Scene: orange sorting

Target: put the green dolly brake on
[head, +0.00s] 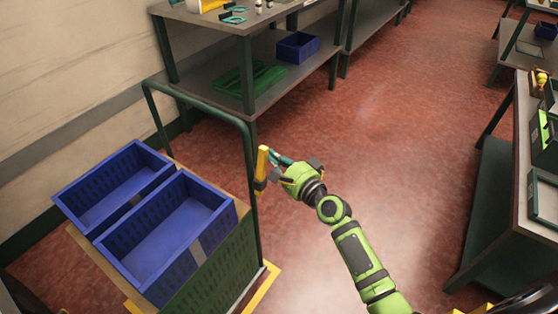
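The green dolly has a tall dark green tube handle (203,107) and a low base with a yellow edge (262,291). It carries two blue crates, a left one (75,200) and a right one (228,222), above a green crate side (215,274). A yellow upright piece (262,163) with a dark lower end stands by the handle's right post; it looks like the brake lever. My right gripper (273,166) is at this piece, its fingers close to or touching it. Whether they grip it is unclear. My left gripper is out of view.
A grey shelf bench (205,84) behind the dolly holds a green crate (232,80) and a small blue bin (297,47). Another bench (521,165) with items stands at the right. The red floor (395,130) between them is clear.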

